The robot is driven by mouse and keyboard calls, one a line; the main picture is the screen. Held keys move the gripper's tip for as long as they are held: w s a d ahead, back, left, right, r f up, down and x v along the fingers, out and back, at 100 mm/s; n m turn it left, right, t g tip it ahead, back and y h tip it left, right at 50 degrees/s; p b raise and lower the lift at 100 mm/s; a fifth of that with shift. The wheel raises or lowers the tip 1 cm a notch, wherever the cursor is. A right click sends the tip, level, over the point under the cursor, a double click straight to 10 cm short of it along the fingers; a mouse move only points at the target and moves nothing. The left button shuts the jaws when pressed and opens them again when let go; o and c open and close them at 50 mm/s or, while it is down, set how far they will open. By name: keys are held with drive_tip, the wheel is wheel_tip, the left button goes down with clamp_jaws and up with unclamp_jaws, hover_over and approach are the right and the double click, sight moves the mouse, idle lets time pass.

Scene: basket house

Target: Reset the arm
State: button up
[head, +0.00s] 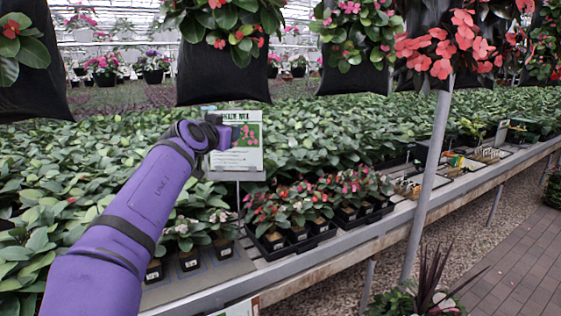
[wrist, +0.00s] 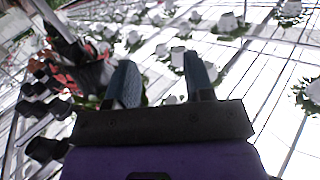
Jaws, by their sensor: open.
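My purple arm reaches up from the lower left in the head view. My gripper (head: 228,136) is at its end, in front of an upright printed sign (head: 236,158) and covering part of it. Whether it touches the sign cannot be told. In the wrist view my gripper (wrist: 157,70) shows two blue-grey fingers set well apart, with nothing between them. That view is tilted and shows the bright roof with several hanging pots.
Black hanging bags of flowers (head: 222,72) hang close above my gripper. Potted flowers in black trays (head: 290,251) stand on the long bench (head: 340,246). A grey post (head: 428,180) rises at the right. A brick path (head: 517,262) lies free at far right.

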drive_tip(key=w+d+f+m+g+h, duration=0.1)
drive_tip(key=w+d+f+g, duration=0.1)
drive_tip(key=d, duration=0.6)
drive_tip(key=w+d+f+m+g, duration=0.1)
drive_tip(key=w+d+f+g, duration=0.1)
drive_tip(key=d, duration=0.6)
drive_tip(key=w+d+f+m+g+h, duration=0.1)
drive_tip(key=w+d+f+g, duration=0.15)
drive_tip(key=d, duration=0.55)
drive_tip(key=s+d+f+m+g+y, duration=0.1)
drive_tip(key=s+d+f+g+y, duration=0.2)
drive_tip(key=d, duration=0.5)
drive_tip(key=s+d+f+g, duration=0.2)
drive_tip(key=s+d+f, duration=0.15)
drive_tip(key=d, duration=0.45)
drive_tip(key=s+d+r+n+y, duration=0.1)
drive_tip(key=s+r+n, duration=0.1)
drive_tip(key=s, duration=1.1)
drive_tip(key=s+d+r+n+y, duration=0.1)
drive_tip(key=s+r, duration=0.4)
drive_tip(key=s, duration=0.8)
drive_tip(key=s+d+r+n+y, duration=0.1)
drive_tip(key=s+r+n, duration=0.3)
drive_tip(key=s, duration=0.9)
drive_tip(key=shift+s+d+r+n+y, duration=0.2)
drive_tip(key=shift+s+d+n+y, duration=0.1)
drive_tip(key=shift+d+n, duration=0.45)
drive_tip(key=shift+t, duration=0.25)
